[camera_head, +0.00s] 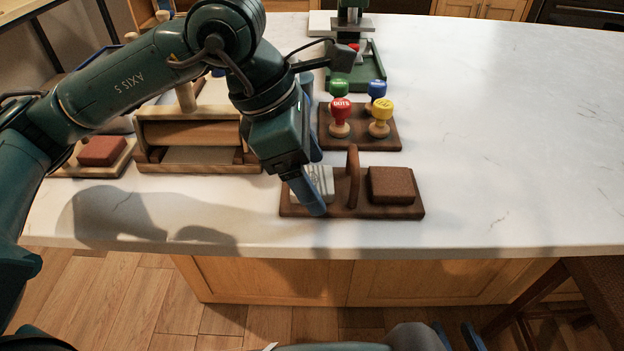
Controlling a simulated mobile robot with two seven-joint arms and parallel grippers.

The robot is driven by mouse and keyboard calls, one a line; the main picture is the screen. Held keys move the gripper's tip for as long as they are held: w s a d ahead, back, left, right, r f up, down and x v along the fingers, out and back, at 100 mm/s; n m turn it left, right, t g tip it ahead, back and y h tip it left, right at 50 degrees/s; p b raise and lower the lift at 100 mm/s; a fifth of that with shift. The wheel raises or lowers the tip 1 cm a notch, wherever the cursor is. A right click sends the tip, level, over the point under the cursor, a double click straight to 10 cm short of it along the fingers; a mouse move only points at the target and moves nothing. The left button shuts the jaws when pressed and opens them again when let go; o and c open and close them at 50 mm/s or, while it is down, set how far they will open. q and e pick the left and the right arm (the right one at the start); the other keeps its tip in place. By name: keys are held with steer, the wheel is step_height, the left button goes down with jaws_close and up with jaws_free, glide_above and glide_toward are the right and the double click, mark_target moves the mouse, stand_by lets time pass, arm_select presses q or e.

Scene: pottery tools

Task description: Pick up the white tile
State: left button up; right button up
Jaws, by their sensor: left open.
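The white tile (321,180) lies on the left half of a dark brown wooden board (345,210) near the counter's front edge. My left gripper (316,184) is over that half, pointing down, with its blue fingers open. One finger is on the near side of the tile and the other on its far side. The fingers and wrist hide part of the tile, and I cannot tell if they touch it. My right gripper (457,338) shows at the bottom edge, with its two blue fingers apart and nothing between them.
An upright wooden divider (353,176) separates the tile from a brown block (391,186) on the board. Behind stands a stamp rack (385,140) with several coloured stamps. A wooden roller frame (190,135) and a red block (102,151) are at left. The counter's right side is clear.

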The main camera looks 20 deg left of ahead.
arm_select(q)
steer(key=c, duration=1.1)
steer(key=shift+r, duration=0.1)
